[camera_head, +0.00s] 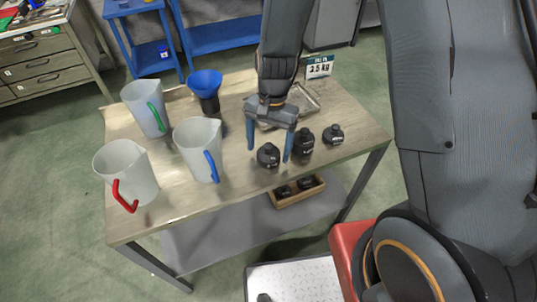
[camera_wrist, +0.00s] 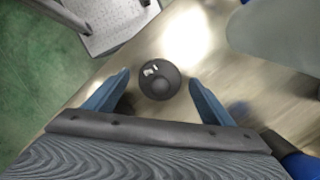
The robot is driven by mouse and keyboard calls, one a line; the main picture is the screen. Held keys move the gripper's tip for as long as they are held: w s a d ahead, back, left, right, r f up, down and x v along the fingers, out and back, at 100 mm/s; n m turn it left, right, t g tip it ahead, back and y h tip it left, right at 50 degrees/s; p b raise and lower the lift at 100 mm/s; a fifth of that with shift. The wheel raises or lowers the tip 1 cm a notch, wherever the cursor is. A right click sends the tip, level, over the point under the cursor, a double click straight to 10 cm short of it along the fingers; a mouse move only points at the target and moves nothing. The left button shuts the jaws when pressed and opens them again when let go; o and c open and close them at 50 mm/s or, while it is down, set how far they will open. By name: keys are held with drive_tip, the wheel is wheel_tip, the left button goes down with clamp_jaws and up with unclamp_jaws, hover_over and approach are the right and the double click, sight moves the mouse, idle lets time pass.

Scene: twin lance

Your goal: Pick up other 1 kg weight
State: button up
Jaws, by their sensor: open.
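Three black weights with knobbed tops stand on the workbench. The left one (camera_head: 268,155) is rounded and squat, the middle one (camera_head: 303,142) is taller, and the right one (camera_head: 333,135) is smaller. Their labels are too small to read. My gripper (camera_head: 269,149) is open and points down at the left weight. In the wrist view my gripper (camera_wrist: 159,77) has one blue finger on each side of a round black weight (camera_wrist: 159,84). This weight has a small white label. No contact shows, and I cannot tell the height of the fingertips above the bench.
Jugs with red (camera_head: 128,170), blue (camera_head: 198,145) and green (camera_head: 146,105) handles stand left on the workbench (camera_head: 235,190). A blue funnel (camera_head: 205,82), a metal tray (camera_head: 303,98) and a sign (camera_head: 319,67) are behind. A wooden box (camera_head: 297,197) with black weights sits on the lower shelf.

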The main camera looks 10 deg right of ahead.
clamp_jaws()
idle(0.3)
